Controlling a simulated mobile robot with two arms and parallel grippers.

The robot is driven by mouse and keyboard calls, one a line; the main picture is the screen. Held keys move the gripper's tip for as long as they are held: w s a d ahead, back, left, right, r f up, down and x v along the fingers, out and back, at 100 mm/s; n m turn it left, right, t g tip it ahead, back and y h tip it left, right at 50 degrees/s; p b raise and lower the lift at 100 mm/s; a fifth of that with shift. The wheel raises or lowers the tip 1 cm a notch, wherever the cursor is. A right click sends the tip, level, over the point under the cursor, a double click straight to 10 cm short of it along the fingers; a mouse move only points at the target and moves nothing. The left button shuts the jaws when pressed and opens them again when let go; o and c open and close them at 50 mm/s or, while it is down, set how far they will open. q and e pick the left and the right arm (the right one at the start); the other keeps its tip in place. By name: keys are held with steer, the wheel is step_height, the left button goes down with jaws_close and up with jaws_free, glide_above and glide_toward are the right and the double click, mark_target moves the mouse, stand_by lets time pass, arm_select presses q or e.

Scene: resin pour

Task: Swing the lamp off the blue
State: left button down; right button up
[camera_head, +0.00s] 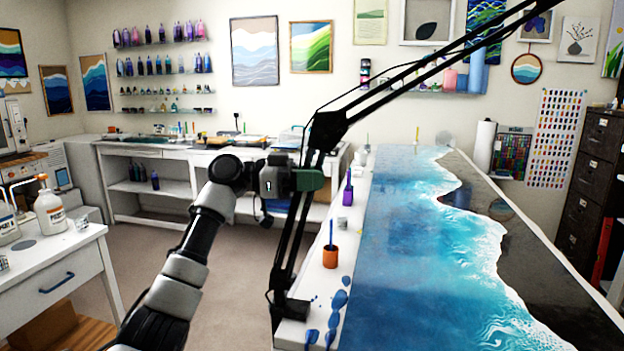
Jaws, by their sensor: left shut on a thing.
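The lamp is a black jointed arm (325,133) clamped to the left edge of the resin table. Its lower part stands up from the clamp, and its upper part slants to the upper right across the picture, above the far end of the table. The lamp's head is out of view. My left gripper (298,181) is shut on the lamp's lower arm, a little below the elbow joint. The blue resin (405,240) covers the left part of the long table, with a white foamy edge against a dark area. My right gripper is not in view.
A white cabinet (50,270) with a pump bottle (50,207) is at left. Clear floor (235,280) lies between.

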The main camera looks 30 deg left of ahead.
arm_select(q)
steer(key=shift+d+f, duration=0.1)
steer(key=shift+f, duration=0.1)
steer(key=c, duration=1.1)
jaws_free()
steer(key=shift+r, duration=0.15)
steer(key=b+v, duration=0.2)
steer(key=v, duration=0.9)
steer(key=shift+d, duration=0.1)
